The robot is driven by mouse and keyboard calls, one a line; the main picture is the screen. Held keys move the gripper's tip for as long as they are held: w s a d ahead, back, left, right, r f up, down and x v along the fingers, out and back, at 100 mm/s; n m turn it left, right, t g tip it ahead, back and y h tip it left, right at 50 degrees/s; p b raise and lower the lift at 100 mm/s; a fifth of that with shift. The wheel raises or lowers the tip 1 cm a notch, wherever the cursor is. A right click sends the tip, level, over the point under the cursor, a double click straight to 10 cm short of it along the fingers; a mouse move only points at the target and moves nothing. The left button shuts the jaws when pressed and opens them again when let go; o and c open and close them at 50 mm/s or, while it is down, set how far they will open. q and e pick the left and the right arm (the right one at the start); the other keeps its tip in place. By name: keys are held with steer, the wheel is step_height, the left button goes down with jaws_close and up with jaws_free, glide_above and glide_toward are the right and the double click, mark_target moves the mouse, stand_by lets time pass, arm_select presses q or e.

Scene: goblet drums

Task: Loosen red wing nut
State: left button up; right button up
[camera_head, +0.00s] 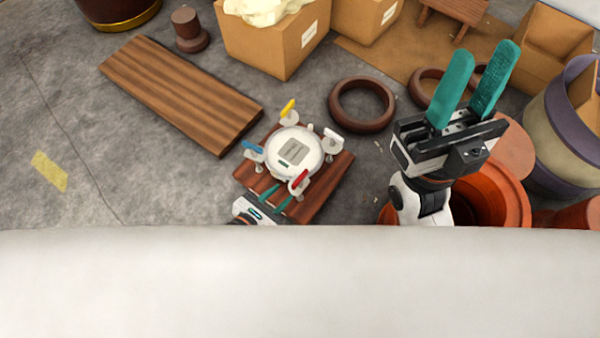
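The red wing nut (299,180) sits at the near right edge of a round white drum head (296,150), which rests on a dark red wooden board (325,180). My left gripper (280,194) is at the near edge of the board, just left of and below the red wing nut. Its two teal fingers look apart, with nothing seen between them. Most of its body is hidden behind the white surface in the foreground. My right gripper (478,82) is raised at the right, its teal fingers wide apart and empty.
A blue wing nut (253,147), a yellow one (288,106) and a white one (332,135) surround the drum head. A wooden plank (180,92) lies to the left. A dark ring (362,105) and a cardboard box (272,45) stand behind. An orange pot (510,200) is at right.

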mark_target(298, 179)
arm_select(q)
steer(key=b+x, duration=0.1)
steer(key=x, duration=0.8)
steer(key=shift+w+d+f+b, duration=0.2)
steer(key=shift+w+f+b, duration=0.05)
steer(key=shift+b, duration=0.1)
steer(key=shift+c, duration=0.2)
jaws_close()
